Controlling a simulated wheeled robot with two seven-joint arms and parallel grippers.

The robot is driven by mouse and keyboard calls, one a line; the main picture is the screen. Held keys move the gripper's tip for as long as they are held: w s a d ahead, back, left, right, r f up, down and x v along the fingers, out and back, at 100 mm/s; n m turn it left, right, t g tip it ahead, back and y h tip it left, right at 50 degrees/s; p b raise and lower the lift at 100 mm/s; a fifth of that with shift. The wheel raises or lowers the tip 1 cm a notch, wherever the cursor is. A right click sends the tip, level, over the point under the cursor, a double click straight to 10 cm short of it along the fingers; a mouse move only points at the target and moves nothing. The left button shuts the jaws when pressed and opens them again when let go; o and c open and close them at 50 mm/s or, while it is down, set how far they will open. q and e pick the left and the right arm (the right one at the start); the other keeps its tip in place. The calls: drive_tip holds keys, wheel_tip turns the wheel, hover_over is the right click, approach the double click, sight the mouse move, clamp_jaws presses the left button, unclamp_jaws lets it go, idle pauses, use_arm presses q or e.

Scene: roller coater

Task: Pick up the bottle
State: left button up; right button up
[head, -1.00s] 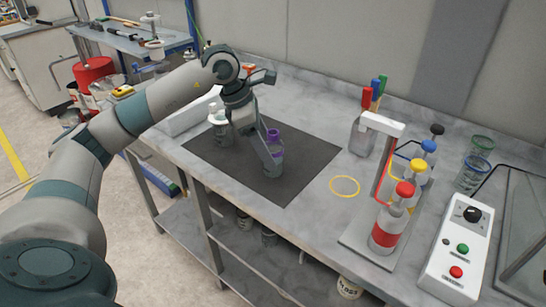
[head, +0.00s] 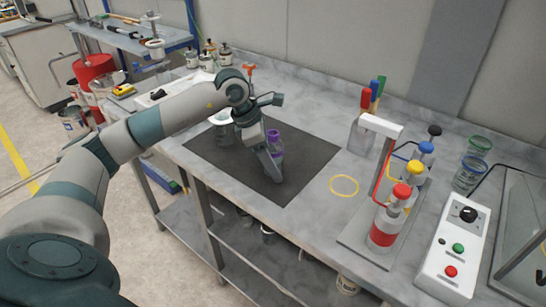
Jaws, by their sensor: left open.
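A bottle with a purple cap (head: 273,137) stands on the dark mat (head: 309,158) on the workbench. Its body shows only in part, because my left gripper (head: 276,172) is in front of it. My left gripper points down at the bottle with its jaws open. I cannot tell whether a finger touches the bottle. My right gripper is not in view.
A white-topped container (head: 222,119) stands on the mat just left of my gripper. A yellow ring (head: 344,186) lies on the bench to the right. Beyond it are a stand with capped bottles (head: 387,225) and a control box (head: 454,246). The mat's right part is clear.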

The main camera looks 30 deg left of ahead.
sight(274, 149)
use_arm(q)
drive_tip(key=c, duration=1.3)
drive_tip(key=shift+r, duration=0.1)
drive_tip(key=shift+c, duration=0.2)
drive_tip(key=shift+r, duration=0.45)
wheel_tip(274, 149, up, 3)
drive_tip(key=shift+s+d+r+b, duration=0.1)
drive_tip(key=shift+d+b, duration=0.05)
drive_tip(key=shift+b, duration=0.6)
drive_tip(key=s+d+r+b, duration=0.2)
drive_tip(key=s+d+r, duration=0.4)
drive_tip(key=s+d, duration=0.1)
drive_tip(key=shift+s+d+r, duration=0.15)
drive_tip(key=shift+s+r, duration=0.2)
drive_tip(key=shift+s, duration=0.5)
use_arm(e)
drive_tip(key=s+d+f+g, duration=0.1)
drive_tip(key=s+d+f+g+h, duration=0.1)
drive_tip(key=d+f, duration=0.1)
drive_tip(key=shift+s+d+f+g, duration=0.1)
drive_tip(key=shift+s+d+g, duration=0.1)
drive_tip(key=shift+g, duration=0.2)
